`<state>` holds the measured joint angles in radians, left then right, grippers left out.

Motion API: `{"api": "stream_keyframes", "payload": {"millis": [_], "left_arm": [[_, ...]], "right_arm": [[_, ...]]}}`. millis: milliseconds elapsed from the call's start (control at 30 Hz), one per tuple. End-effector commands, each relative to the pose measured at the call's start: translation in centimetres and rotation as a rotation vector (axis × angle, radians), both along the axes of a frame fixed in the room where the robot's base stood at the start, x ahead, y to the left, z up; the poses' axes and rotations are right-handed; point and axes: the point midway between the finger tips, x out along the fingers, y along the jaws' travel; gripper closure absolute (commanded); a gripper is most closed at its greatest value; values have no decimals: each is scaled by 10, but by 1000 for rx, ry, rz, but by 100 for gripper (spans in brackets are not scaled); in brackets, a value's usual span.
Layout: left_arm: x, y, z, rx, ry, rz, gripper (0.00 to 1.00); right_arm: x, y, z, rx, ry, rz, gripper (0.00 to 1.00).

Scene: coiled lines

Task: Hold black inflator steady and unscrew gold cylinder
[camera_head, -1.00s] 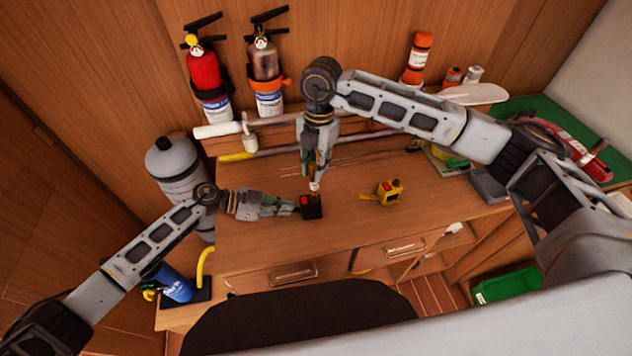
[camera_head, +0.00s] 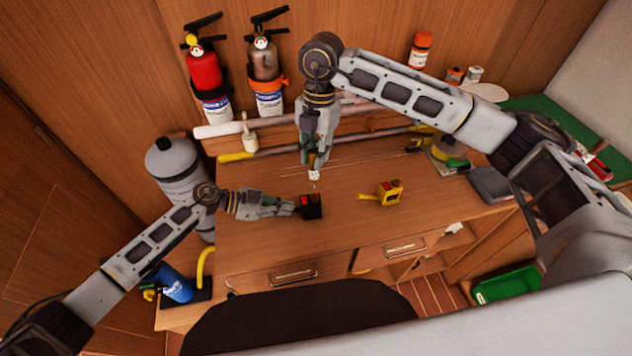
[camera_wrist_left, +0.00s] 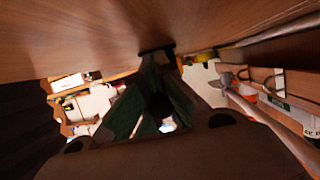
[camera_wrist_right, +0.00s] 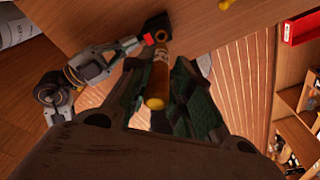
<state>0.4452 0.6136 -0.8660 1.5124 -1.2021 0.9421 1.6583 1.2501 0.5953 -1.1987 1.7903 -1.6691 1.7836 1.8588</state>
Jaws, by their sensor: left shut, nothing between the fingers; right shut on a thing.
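The black inflator (camera_head: 311,206), a small dark block with a red patch, sits on the desk. It also shows in the right wrist view (camera_wrist_right: 155,24). My left gripper (camera_head: 294,208) is shut, its fingertips at the inflator's left side with nothing gripped; contact is unclear. In the left wrist view its fingertips (camera_wrist_left: 156,52) meet at a dark edge. My right gripper (camera_head: 314,168) points down above the inflator, shut on the gold cylinder (camera_wrist_right: 158,80). The cylinder's pale lower end (camera_head: 313,176) shows below the fingers, apart from the inflator. The fingers hide much of the cylinder in the head view.
Two extinguishers, one red (camera_head: 204,72) and one dark (camera_head: 264,64), hang on the back wall. A grey tank (camera_head: 175,163) and a blue canister (camera_head: 175,284) stand left. The desk's middle is mostly clear.

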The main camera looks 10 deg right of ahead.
Motion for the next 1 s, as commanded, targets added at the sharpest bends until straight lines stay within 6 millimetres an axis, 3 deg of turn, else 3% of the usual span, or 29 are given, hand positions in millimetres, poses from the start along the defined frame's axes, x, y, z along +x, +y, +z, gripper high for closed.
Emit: {"api": "stream_keyframes", "payload": {"millis": [267,533,1000], "left_arm": [[0,0,1,-1,0,0,100],[0,0,0,-1,0,0,70],[0,4,1,1,0,1,70]], "right_arm": [[0,0,1,0,0,1,100],[0,0,1,0,0,1,100],[0,0,1,0,0,1,100]]}}
